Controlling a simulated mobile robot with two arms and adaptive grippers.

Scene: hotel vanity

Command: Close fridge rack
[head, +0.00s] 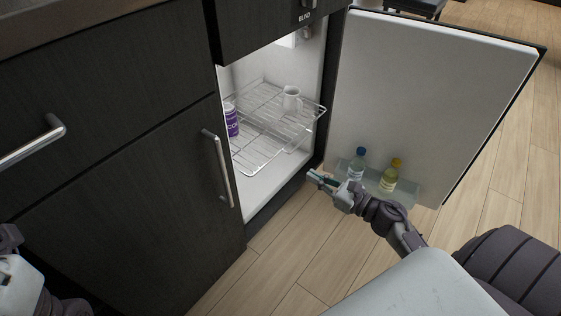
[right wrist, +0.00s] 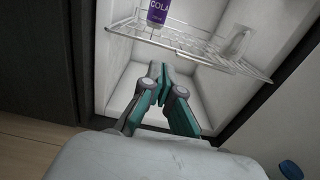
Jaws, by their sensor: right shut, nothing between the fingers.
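The fridge rack (head: 262,142) is a silver wire shelf, slid partly forward out of the open fridge. A purple cola can (head: 232,121) and a white jug (head: 291,99) stand on it. My right gripper (head: 316,178) is shut and empty, in front of the fridge opening, below and apart from the rack's front edge. In the right wrist view, its teal fingers (right wrist: 161,84) meet at the tips below the rack (right wrist: 205,57), with the can (right wrist: 158,12) and jug (right wrist: 238,40) above. Only part of my left arm shows at the lower left of the head view; its fingers do not show.
The fridge door (head: 425,100) stands wide open at right. Its lower shelf holds a blue-capped bottle (head: 357,163) and a yellow bottle (head: 391,174), close behind my right arm. A dark cabinet door with a handle (head: 217,167) is left. The wood floor in front is clear.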

